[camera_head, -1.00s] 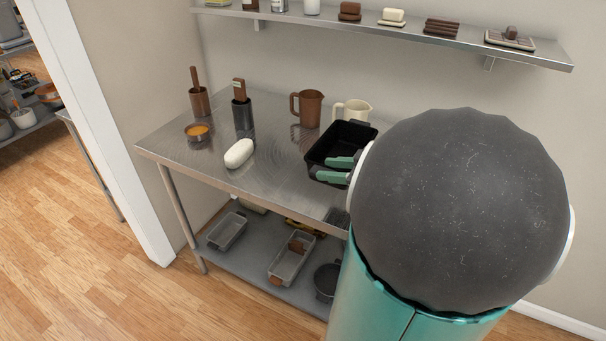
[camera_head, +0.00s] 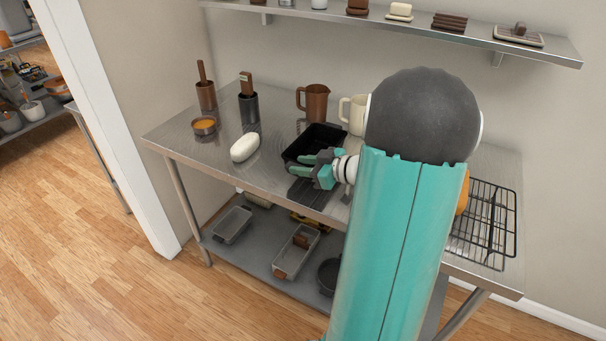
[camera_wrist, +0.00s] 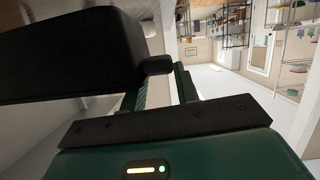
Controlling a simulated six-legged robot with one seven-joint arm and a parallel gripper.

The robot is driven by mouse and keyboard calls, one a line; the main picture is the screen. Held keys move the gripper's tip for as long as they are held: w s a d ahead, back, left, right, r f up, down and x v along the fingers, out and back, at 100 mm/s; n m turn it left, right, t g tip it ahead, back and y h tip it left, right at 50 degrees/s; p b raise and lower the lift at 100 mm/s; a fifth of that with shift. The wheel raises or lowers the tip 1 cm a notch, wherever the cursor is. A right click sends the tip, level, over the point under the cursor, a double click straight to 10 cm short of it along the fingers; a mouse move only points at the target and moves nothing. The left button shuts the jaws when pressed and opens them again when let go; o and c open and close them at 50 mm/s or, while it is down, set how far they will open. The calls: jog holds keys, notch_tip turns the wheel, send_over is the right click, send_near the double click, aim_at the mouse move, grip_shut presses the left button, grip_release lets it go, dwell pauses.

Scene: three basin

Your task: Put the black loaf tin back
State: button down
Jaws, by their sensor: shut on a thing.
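The black loaf tin (camera_head: 314,141) is at the middle of the steel table, open side up, in the head view. My gripper (camera_head: 312,165) is shut on its near edge. In the wrist view the tin (camera_wrist: 70,50) fills the upper left as a large dark shape, beside the gripper fingers (camera_wrist: 160,85). I cannot tell whether the tin touches the table or hangs just above it. My arm hides part of the table to the right of the tin.
A white loaf-shaped thing (camera_head: 245,147) and an orange-filled bowl (camera_head: 204,126) are left of the tin. A brown jug (camera_head: 313,102) and a cream jug (camera_head: 352,113) stand behind it. A wire rack (camera_head: 487,222) is at right. The lower shelf (camera_head: 243,257) holds grey tins (camera_head: 296,253).

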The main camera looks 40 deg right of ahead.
jog(key=shift+w+f, duration=0.15)
jog(key=shift+f, duration=1.5)
jog(key=shift+f, duration=0.15)
jog(key=c, duration=1)
grip_release()
jog(key=shift+c, duration=0.2)
